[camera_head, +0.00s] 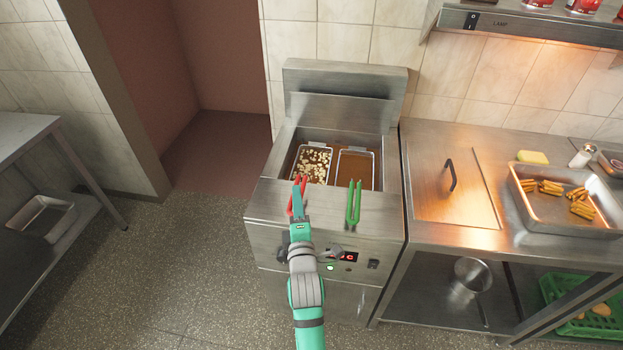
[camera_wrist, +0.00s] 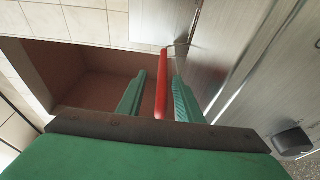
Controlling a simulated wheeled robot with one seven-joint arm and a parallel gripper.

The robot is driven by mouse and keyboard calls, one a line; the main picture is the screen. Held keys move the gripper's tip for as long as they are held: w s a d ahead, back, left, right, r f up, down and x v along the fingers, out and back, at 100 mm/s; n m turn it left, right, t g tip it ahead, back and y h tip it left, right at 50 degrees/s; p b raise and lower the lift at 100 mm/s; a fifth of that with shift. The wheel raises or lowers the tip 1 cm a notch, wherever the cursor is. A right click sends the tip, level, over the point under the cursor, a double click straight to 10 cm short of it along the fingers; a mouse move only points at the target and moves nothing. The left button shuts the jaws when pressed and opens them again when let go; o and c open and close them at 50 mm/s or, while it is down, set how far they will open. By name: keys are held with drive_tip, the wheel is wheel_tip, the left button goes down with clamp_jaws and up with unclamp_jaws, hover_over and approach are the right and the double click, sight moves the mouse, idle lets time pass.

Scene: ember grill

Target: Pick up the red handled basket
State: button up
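The red handled basket sits in the left side of the fryer well in the head view, filled with pale pieces. Its red handle (camera_head: 304,184) sticks out over the fryer's front edge and also shows in the wrist view (camera_wrist: 162,86). My gripper (camera_head: 297,194) is at this handle. In the wrist view my gripper (camera_wrist: 159,78) is open, with the red handle between its two green fingers. A gap shows between the left finger and the handle; the right finger is close beside it, and contact is unclear. The basket body is not clear in the wrist view.
A green handled basket (camera_head: 353,205) sits just right in the fryer (camera_head: 270,205). A steel counter (camera_head: 425,215) to the right holds a lidded section and a tray (camera_head: 527,207) of fried pieces. A metal table (camera_head: 25,135) stands at left. Floor between is clear.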

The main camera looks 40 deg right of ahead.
drive_tip(key=shift+x, duration=1.95)
drive_tip(key=shift+a+f, duration=0.1)
drive_tip(key=shift+f, duration=0.05)
drive_tip(key=shift+c, duration=0.4)
clamp_jaws()
wheel_tip(320, 180, up, 18)
